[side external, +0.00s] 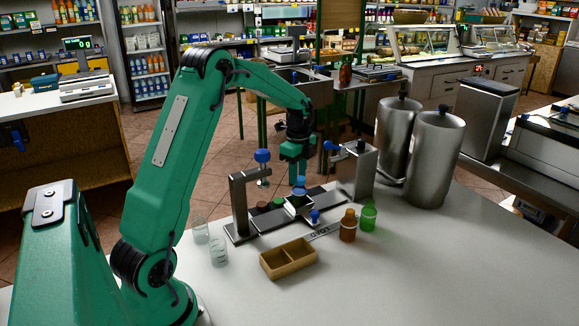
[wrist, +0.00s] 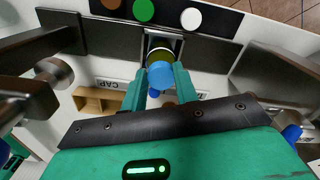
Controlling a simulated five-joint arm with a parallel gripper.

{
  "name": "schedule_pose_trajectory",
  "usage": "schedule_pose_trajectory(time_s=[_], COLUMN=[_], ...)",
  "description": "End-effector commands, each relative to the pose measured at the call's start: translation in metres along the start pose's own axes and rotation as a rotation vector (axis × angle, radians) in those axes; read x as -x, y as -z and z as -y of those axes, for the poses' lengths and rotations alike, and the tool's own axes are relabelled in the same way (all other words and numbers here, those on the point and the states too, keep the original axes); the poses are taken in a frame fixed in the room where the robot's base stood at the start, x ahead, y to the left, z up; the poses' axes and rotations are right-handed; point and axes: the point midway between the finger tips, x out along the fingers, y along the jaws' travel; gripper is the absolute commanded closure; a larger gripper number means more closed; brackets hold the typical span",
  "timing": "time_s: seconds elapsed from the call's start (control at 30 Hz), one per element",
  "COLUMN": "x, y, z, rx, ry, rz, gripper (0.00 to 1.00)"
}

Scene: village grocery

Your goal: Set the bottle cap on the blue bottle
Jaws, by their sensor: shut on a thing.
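My gripper (side external: 298,176) hangs over a dark metal fixture, its fingers pointing down. In the wrist view its two green fingers (wrist: 160,88) are shut on a small round blue piece, which looks like the bottle cap (wrist: 160,75). This blue piece (side external: 299,187) shows just below the fingertips in the side view. Behind it in the wrist view is a dark round shape with a yellowish rim (wrist: 160,53), in a slot of the fixture. I cannot make out a blue bottle for certain; the fingers and the fixture hide part of the area.
The fixture has uprights with blue knobs (side external: 262,156) on both sides. A brown bottle (side external: 348,226) and a green bottle (side external: 368,217) stand at right front. A two-compartment wooden tray (side external: 288,269) and clear glasses (side external: 218,251) are in front. Large metal canisters (side external: 434,158) stand behind right.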

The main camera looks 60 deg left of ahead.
Motion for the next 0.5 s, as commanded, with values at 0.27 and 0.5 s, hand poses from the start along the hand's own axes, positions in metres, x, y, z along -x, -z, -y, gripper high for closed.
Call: schedule_pose_trajectory(time_s=[0.27,0.5], x=[-0.0001,-0.0001], y=[0.0,0.0], z=[-0.0001,-0.0001], rx=[0.0,0.0], ry=[0.0,0.0], rz=[0.0,0.0], gripper=[0.61,0.45])
